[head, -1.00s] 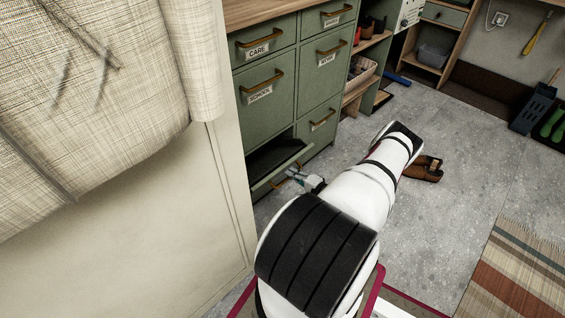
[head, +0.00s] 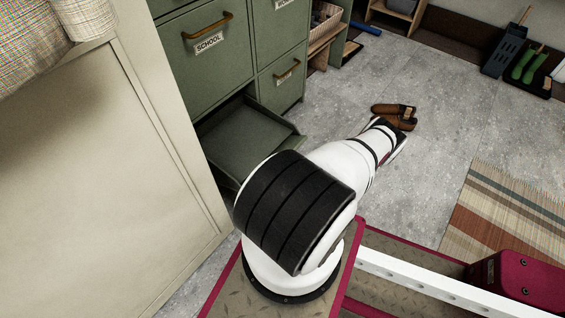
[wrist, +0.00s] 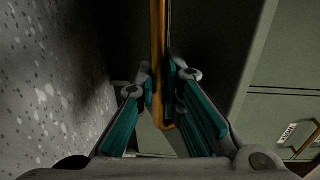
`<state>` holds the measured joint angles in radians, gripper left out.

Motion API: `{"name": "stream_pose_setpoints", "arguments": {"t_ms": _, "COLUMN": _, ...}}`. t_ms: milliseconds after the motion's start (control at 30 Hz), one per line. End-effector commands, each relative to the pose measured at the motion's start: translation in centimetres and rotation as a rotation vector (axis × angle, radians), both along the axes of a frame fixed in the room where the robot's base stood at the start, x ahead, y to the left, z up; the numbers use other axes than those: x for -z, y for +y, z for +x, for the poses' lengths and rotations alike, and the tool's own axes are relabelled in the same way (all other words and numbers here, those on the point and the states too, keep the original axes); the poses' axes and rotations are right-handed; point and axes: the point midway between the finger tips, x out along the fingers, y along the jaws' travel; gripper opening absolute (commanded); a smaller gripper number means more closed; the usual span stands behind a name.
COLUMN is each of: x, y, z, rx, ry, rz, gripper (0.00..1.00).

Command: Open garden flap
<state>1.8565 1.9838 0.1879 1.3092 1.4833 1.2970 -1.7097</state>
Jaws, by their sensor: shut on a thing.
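The flap (head: 245,145) is the green bottom-left front of the cabinet. In the head view it is folded outward and lies low, with its inner face showing. Its label is not in sight. In the wrist view my gripper (wrist: 160,78) has its teal-padded fingers on either side of a brass-coloured bar handle (wrist: 158,50) and is shut on it. In the head view my arm hides the gripper and the flap's handle.
The green cabinet (head: 205,75) has a closed SCHOOL front above the flap. A cream panel (head: 90,170) stands close on the left. Brown shoes (head: 392,112) lie on the grey floor beyond my arm. A striped rug (head: 500,215) lies at right; floor between is clear.

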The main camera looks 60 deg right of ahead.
Motion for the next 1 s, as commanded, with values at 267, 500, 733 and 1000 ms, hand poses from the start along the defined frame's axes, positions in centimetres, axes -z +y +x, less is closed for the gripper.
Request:
{"name": "stream_pose_setpoints", "arguments": {"t_ms": 267, "x": 0.0, "y": 0.2, "z": -0.1, "rx": 0.000, "ry": -0.011, "rz": -0.006, "gripper": 0.00}}
{"name": "stream_pose_setpoints", "arguments": {"t_ms": 500, "x": 0.0, "y": 0.1, "z": -0.1, "rx": 0.000, "ry": -0.011, "rz": -0.006, "gripper": 0.18}}
{"name": "stream_pose_setpoints", "arguments": {"t_ms": 733, "x": 0.0, "y": 0.1, "z": 0.0, "rx": 0.000, "ry": -0.011, "rz": -0.004, "gripper": 0.18}}
{"name": "stream_pose_setpoints", "arguments": {"t_ms": 1000, "x": -2.4, "y": 0.0, "z": -0.1, "rx": 0.001, "ry": -0.011, "rz": -0.005, "gripper": 0.18}}
